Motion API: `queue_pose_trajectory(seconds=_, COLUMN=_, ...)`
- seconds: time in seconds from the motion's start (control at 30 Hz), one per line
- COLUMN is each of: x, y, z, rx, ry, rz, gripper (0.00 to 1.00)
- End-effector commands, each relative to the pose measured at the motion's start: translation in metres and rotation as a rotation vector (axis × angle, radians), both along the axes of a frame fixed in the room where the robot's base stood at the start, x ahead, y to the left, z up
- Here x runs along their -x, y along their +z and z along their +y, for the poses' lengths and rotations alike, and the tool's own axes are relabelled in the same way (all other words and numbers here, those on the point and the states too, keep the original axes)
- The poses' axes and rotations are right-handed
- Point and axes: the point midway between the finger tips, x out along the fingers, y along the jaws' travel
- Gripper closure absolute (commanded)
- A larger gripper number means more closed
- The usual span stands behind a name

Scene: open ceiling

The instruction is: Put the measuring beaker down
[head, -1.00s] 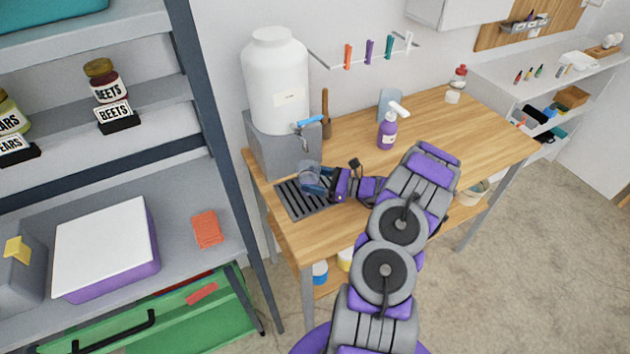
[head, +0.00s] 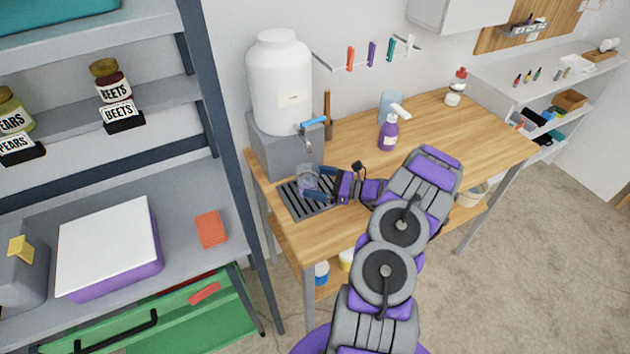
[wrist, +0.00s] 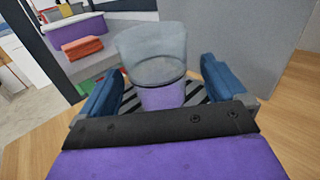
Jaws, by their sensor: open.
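The measuring beaker (wrist: 152,50) is clear, with a purplish lower part, and stands upright on the dark slatted drip grate in the wrist view. In the head view the beaker (head: 307,178) is on the grate (head: 296,203), below the blue tap of the white dispenser. My gripper (head: 322,183) is open, with its blue fingers apart on either side of the beaker. In the wrist view my gripper (wrist: 158,85) shows gaps between both fingers and the beaker. The beaker's lowest edge is partly hidden by my gripper body.
The white dispenser (head: 281,80) stands on a grey block (head: 270,148) behind the grate. A purple spray bottle (head: 388,134) and a bluish container (head: 390,104) stand further right on the wooden table (head: 450,125). A shelf unit (head: 195,180) is close on the left.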

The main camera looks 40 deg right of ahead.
Motion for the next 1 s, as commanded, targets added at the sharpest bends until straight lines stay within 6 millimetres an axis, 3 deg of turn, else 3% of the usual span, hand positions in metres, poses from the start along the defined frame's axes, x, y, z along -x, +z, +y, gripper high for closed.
queue_pose_trajectory(seconds=0.2, x=0.037, y=0.001, z=-0.030, rx=-0.001, ry=-0.006, rz=0.000, gripper=0.02)
queue_pose_trajectory(seconds=0.5, x=0.079, y=0.001, z=-0.057, rx=0.001, ry=-0.003, rz=0.000, gripper=0.02)
queue_pose_trajectory(seconds=1.0, x=0.090, y=-0.001, z=-0.064, rx=-0.002, ry=-0.001, rz=0.002, gripper=0.02)
